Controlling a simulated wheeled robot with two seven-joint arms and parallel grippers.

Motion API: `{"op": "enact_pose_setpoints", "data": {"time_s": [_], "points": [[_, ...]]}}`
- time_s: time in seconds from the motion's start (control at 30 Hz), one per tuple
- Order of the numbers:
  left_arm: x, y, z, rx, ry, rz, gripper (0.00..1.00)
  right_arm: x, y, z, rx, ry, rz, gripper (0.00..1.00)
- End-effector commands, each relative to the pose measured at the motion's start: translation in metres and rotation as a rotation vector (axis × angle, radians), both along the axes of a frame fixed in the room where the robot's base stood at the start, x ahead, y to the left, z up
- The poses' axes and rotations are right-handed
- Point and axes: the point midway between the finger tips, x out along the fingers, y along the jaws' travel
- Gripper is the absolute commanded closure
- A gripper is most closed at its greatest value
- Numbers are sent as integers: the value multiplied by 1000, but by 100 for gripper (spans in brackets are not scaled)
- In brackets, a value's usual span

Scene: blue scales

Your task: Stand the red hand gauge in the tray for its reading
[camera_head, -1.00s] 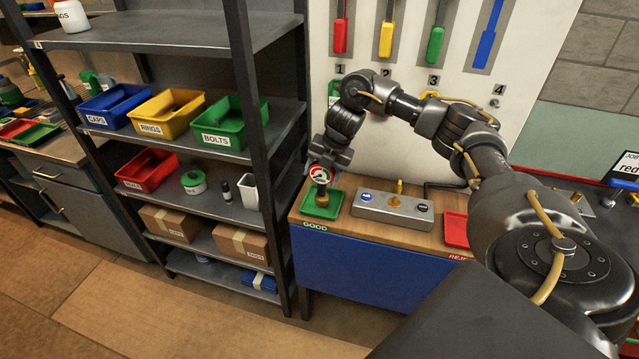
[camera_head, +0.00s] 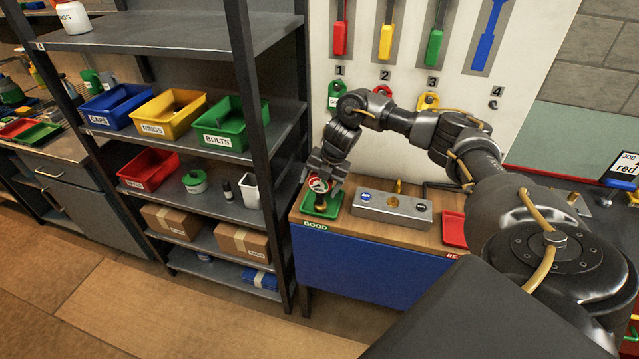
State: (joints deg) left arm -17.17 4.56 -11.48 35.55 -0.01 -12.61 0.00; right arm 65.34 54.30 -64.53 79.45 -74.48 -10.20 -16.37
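The red hand gauge (camera_head: 318,184) is a small round dial with a red rim, a pale face and a brass-coloured stem. It is upright over the green tray (camera_head: 334,212) marked GOOD, at the left end of the bench. Its lower end is inside the tray outline; I cannot tell whether it touches the floor. My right gripper (camera_head: 321,175) points down from above and is shut on the gauge at its upper edge. The fingers partly hide the dial. My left gripper is not in view.
A grey metal block (camera_head: 393,209) with buttons and a brass post stands right of the green tray. A red tray (camera_head: 454,230) lies farther right. A dark shelf unit (camera_head: 262,150) with bins stands close on the left. A white board (camera_head: 460,90) with hanging tools rises behind.

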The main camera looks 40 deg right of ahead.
Motion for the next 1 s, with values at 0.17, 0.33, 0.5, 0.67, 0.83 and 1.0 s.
{"op": "enact_pose_setpoints", "data": {"time_s": [0.17,0.33,0.5,0.67,0.83,1.0], "points": [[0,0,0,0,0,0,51,0,0,0,0,0,0,16],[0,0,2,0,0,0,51,0,0,4,1,-1,0,16],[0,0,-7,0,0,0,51,-4,-4,21,0,-5,0,16],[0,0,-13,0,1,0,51,-13,-11,57,-2,-7,0,16],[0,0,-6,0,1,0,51,-22,-17,91,-2,-5,-1,16],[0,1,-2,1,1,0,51,-27,-20,110,-1,-3,0,16]]}}
